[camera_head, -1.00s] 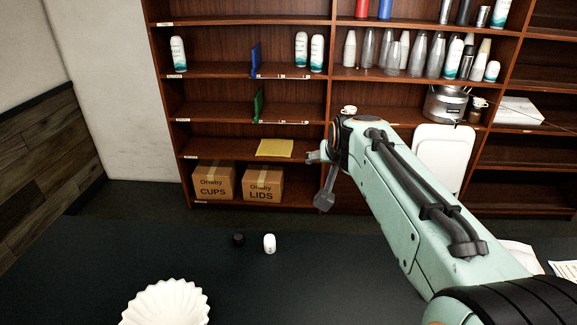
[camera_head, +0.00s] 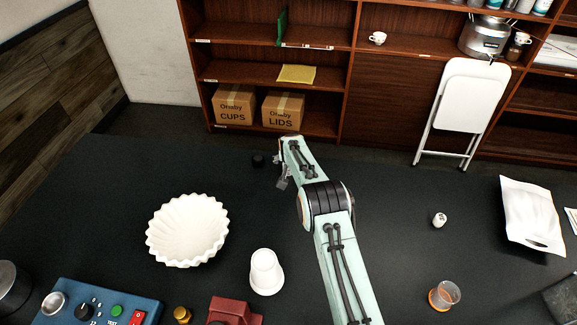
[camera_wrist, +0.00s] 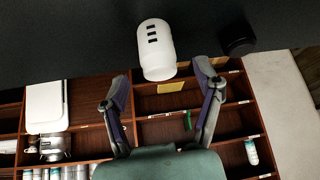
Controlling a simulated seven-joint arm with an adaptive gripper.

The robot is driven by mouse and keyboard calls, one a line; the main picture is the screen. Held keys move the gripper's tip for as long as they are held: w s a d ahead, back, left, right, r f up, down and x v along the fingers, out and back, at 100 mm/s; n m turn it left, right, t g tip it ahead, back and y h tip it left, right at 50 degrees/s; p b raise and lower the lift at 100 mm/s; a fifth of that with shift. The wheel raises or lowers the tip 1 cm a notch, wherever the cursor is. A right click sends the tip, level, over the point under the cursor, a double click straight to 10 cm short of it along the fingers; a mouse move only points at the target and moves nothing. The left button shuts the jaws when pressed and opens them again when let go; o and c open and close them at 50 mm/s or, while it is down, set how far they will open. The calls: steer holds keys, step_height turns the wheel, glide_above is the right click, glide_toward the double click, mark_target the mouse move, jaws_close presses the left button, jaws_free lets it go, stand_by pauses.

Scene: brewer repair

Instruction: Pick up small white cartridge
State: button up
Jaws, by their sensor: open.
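The small white cartridge (camera_wrist: 156,50) shows in the wrist view, a rounded white cylinder with black marks on its side, on the dark tabletop. My gripper (camera_wrist: 162,84) is open, with one finger to either side of the cartridge's near end and nothing held. The fingers look apart from it. In the head view my gripper (camera_head: 283,180) is over the far part of the table, and the cartridge is hidden behind my arm there.
A small black cylinder (camera_head: 258,160) stands just left of my gripper; it also shows in the wrist view (camera_wrist: 237,40). A white fluted bowl (camera_head: 187,230) and a white cup (camera_head: 266,274) stand nearer. A small white item (camera_head: 439,220) lies right. Shelves (camera_head: 345,60) stand behind.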

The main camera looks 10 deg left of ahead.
steer(key=shift+w+f, duration=0.35)
steer(key=shift+f, duration=0.25)
steer(key=shift+c, duration=0.3)
jaws_close()
steer(key=shift+r, duration=0.1)
